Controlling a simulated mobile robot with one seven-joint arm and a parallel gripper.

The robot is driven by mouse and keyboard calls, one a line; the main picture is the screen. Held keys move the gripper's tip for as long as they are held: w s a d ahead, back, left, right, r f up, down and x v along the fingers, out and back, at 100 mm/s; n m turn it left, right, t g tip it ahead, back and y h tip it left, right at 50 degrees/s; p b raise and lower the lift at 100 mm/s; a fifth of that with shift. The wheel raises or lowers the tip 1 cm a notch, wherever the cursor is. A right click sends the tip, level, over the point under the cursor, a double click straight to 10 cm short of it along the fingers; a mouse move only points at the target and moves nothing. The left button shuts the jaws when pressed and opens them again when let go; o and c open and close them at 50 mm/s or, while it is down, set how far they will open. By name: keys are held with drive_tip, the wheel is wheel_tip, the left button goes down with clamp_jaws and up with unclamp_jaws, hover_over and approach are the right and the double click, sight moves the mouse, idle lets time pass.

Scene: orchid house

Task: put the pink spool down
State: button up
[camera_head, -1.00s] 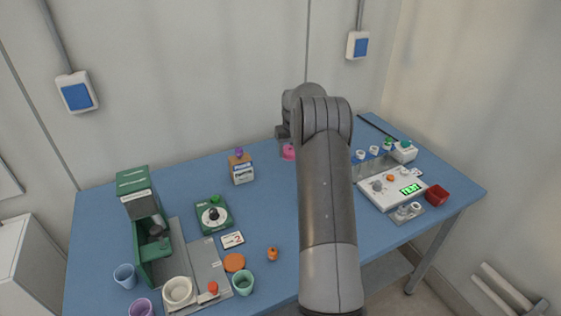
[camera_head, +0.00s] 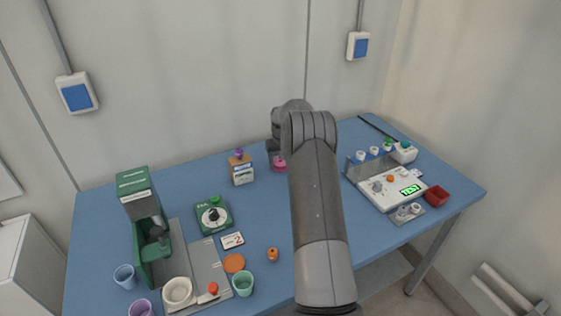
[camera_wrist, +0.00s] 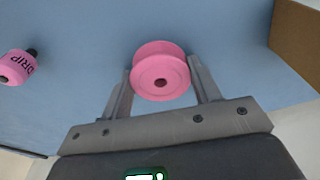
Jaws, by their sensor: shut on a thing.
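The pink spool (camera_wrist: 160,75) sits between the two fingers of my gripper (camera_wrist: 161,68) in the wrist view. The fingers are shut on its sides, and its round end with a dark centre hole faces the camera. In the head view the pink spool (camera_head: 279,164) shows in part below my gripper (camera_head: 276,155), over the back middle of the blue table (camera_head: 265,212). My arm hides its right side. I cannot tell whether the spool touches the table.
A pink bottle marked DRIP (camera_wrist: 16,66) lies left of the spool in the wrist view. A brown block (camera_wrist: 297,42) is at the upper right there. In the head view, a tan box (camera_head: 241,170) stands left of the gripper; a white scale (camera_head: 385,190) is to the right.

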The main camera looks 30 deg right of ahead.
sight(281, 164)
drive_tip(key=o, duration=1)
drive_tip(key=shift+c, duration=0.2)
wheel_tip(281, 164, up, 12)
drive_tip(key=s, duration=0.2)
drive_tip(key=s+a+r+n+t, duration=0.1)
drive_tip(key=s+a+r+t, duration=0.1)
drive_tip(key=s+a+r, duration=1.6)
drive_tip(key=s+a+f+t, duration=0.1)
drive_tip(key=s+a, duration=0.3)
drive_tip(key=s, duration=0.9)
drive_tip(key=s+a+f+t, duration=0.1)
drive_tip(key=s+a, duration=0.3)
drive_tip(key=s, duration=0.9)
drive_tip(key=shift+s+f+n, duration=0.4)
drive_tip(key=shift+f, duration=0.25)
